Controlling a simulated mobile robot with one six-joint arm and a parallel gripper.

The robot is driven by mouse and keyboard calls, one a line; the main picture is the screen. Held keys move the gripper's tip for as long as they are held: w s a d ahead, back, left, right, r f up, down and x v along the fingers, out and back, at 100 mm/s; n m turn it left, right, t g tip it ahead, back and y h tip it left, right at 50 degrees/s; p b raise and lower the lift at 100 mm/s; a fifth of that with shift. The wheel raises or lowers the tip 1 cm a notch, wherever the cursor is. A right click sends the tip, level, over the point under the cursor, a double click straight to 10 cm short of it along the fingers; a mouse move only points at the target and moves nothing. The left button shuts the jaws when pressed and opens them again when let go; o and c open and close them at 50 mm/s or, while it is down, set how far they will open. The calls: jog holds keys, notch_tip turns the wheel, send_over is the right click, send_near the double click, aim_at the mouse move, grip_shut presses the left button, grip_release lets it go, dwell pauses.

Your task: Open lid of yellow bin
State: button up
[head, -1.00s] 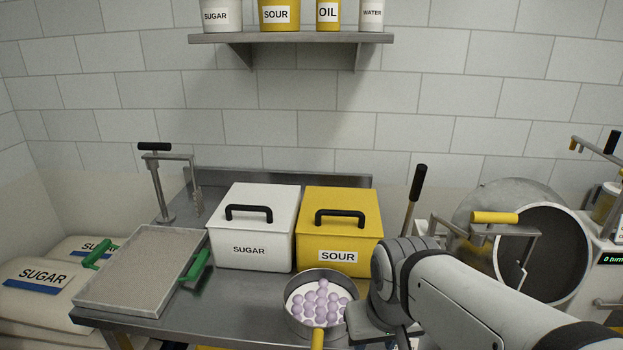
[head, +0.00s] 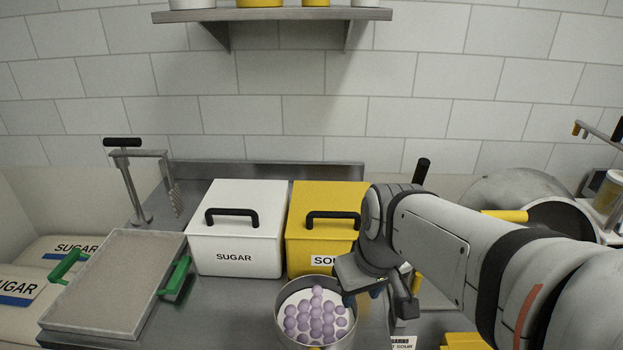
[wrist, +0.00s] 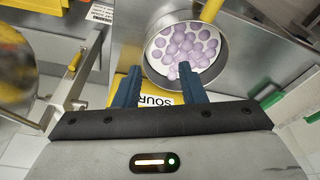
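The yellow bin (head: 300,230) with the SOUR label stands on the steel table, its lid shut. A black handle (head: 334,216) sits on top of the lid. My arm hides the bin's right side and part of its label. My gripper (head: 362,295) is low in front of the bin's right side, just right of the round pan, below the lid handle. In the wrist view my gripper (wrist: 157,82) shows two blue fingers spread apart with nothing held. The lid handle is not seen there.
A round pan (head: 345,339) with purple balls stands close in front of the bin; it also shows in the wrist view (wrist: 152,64). A white SUGAR bin (head: 235,245) is directly left. A tray (head: 75,320) with green handles lies farther left. A shelf (head: 272,15) hangs above.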

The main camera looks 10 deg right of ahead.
jog(key=w+d+r+n+y+p, duration=0.1)
jog(key=w+r+n+y+p, duration=0.15)
jog(key=w+r+n, duration=0.5)
jog(key=n+y+p, duration=0.1)
jog(key=n+p, duration=0.2)
jog(key=n, duration=0.4)
send_near(339, 213)
jog(key=f, duration=0.1)
jog(key=p+x, duration=0.1)
jog(key=x, duration=0.6)
jog(key=shift+w+a+f, duration=0.1)
jog(key=shift+a, duration=0.1)
jog(key=shift+c, duration=0.4)
grip_shut()
